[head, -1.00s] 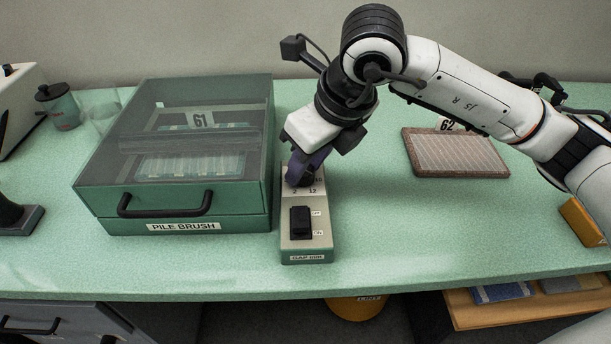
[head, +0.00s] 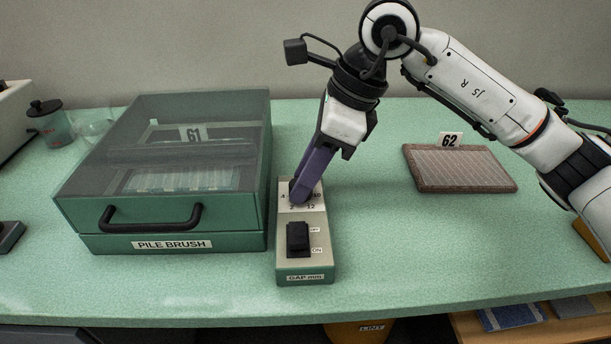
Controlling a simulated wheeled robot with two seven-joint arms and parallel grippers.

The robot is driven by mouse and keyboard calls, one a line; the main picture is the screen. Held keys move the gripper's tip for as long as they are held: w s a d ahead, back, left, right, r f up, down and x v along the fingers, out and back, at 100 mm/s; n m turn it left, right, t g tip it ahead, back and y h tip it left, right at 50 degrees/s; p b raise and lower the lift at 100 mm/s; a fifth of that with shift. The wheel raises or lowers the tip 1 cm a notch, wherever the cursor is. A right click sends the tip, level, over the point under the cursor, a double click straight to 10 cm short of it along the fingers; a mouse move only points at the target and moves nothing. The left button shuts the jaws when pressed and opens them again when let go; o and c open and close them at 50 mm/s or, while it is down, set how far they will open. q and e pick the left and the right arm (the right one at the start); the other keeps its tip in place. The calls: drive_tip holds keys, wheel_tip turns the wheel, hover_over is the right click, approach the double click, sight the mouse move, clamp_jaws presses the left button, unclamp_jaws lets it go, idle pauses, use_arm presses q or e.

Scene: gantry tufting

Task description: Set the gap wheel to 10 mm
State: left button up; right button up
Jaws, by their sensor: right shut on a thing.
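The gap control box (head: 306,262), labelled "GAP mm", stands on the green bench. Its face has a numbered dial with the gap wheel (head: 300,190) at the top and a black ON/OFF rocker switch (head: 297,238) below. My right gripper (head: 301,194), with purple fingers, reaches down from above and is shut on the gap wheel. The fingers cover much of the wheel and some numbers; 4, 2 and 12 show around it. I cannot read where the wheel points. My left gripper is not in view.
The green "PILE BRUSH" case (head: 172,262) with a clear lid and black handle stands close on the left. A framed pad (head: 460,168) marked 62 lies to the right. A lidded jar (head: 50,124) stands at the back left. The bench right of the box is clear.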

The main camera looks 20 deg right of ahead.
idle(0.5)
drive_tip(key=o, duration=1)
drive_tip(key=shift+o, duration=0.2)
drive_tip(key=v, duration=1)
drive_tip(key=shift+r, duration=0.2)
